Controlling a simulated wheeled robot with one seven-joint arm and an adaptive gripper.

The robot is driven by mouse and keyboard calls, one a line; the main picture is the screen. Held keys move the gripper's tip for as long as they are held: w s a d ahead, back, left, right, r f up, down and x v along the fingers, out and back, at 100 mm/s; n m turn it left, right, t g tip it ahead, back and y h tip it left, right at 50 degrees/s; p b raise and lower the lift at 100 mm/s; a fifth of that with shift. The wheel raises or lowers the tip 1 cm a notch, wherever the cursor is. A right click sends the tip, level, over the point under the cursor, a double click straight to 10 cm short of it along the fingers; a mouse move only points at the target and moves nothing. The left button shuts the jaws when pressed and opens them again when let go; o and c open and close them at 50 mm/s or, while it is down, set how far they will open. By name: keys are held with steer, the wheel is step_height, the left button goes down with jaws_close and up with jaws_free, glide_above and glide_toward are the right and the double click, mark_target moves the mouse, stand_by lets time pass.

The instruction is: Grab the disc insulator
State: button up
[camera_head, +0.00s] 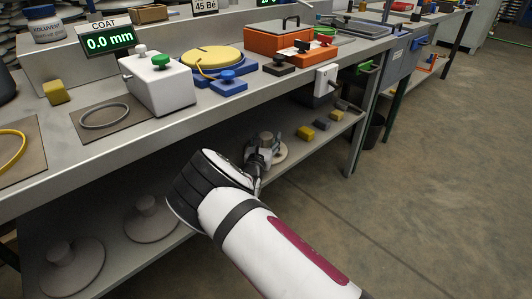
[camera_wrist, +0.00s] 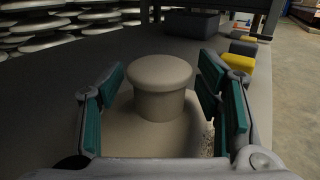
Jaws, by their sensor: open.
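A disc insulator (camera_wrist: 160,85) with a beige mushroom-shaped cap on a wide disc stands upright on the lower shelf. In the wrist view its cap is between the two teal-padded fingers of my gripper (camera_wrist: 162,98), which are open and stand apart from it on both sides. In the head view my gripper (camera_head: 262,158) is over this insulator at the shelf, and it hides much of it; part of the disc (camera_head: 281,152) shows. Two more disc insulators, one in the middle (camera_head: 151,222) and one at the front left (camera_head: 72,268), stand on the same shelf.
Yellow and dark blocks (camera_head: 305,132) lie on the shelf to the right of the insulator. A table leg (camera_head: 360,135) stands at the right; open floor lies beyond.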

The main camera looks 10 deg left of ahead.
steer(key=shift+c, duration=0.5)
jaws_close()
steer(key=shift+w+r, duration=0.1)
steer(key=shift+r, duration=0.1)
